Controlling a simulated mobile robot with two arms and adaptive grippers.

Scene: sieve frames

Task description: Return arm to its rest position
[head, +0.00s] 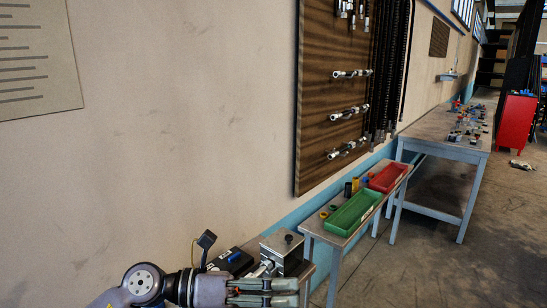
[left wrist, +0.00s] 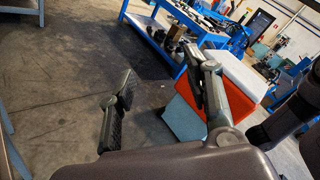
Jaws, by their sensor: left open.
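My left gripper (head: 275,291) is at the bottom of the head view, its fingers pointing right. It is beside the near end of the small table with the trays, in front of a grey metal box (head: 282,250). In the left wrist view the same gripper (left wrist: 160,82) has its two fingers spread apart with nothing between them. Behind the fingers I see bare floor and, farther off, a red and white container (left wrist: 235,80). My right gripper is not in view.
A small table (head: 338,240) holds a green tray (head: 354,213), a red tray (head: 388,176) and small coloured rings. A longer bench (head: 463,145) with loose parts stands behind. A wooden tool board (head: 330,120) hangs on the wall.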

